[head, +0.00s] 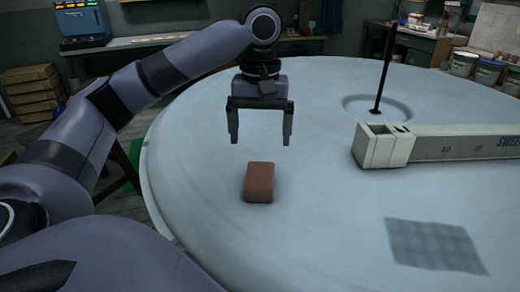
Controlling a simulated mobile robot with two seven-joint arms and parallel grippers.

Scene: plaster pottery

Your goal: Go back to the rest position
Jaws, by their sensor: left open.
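My left gripper (260,130) is in the upper middle of the head view, pointing down with its two fingers apart. Nothing is between its fingers, and it hangs above the round pale table (330,215). A reddish-brown block (259,182) lies on the table, lower in the picture than the fingertips and apart from them. My left arm reaches in from the left side. My right gripper is not in this view.
A long pale beam (450,143) with a scale and a hollow square end lies at the right. A dark upright rod (386,65) stands in a ringed dip behind it. A grey checked patch (434,245) is at the lower right. Wooden crates (32,90) stand at the left.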

